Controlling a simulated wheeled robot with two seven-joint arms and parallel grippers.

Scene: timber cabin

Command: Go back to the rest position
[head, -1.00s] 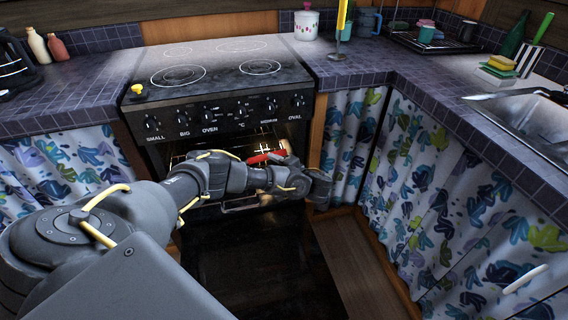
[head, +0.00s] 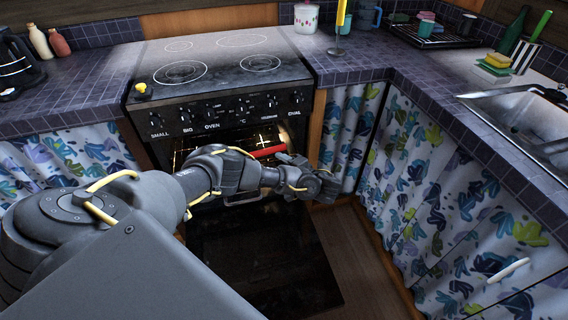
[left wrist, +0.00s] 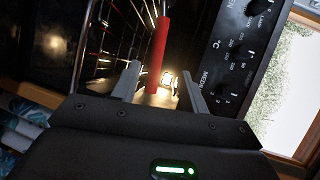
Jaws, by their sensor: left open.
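My left arm reaches from the left to the front of the oven, and my left gripper (head: 326,186) is at the oven's right side. In the left wrist view my left gripper (left wrist: 160,76) is open, its two fingers apart. A red bar-like handle (head: 268,152) shows at the lit oven opening, beyond my forearm. In the left wrist view the red handle (left wrist: 158,55) appears between and beyond the fingers; I cannot tell whether it touches them. What it belongs to is mostly hidden. My right gripper is out of view.
The oven door (head: 255,265) is folded down below my arm. The counter (head: 440,115) runs along the right, with a sink (head: 530,120) and curtained cupboards (head: 440,205). Brown floor (head: 355,260) shows right of the door.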

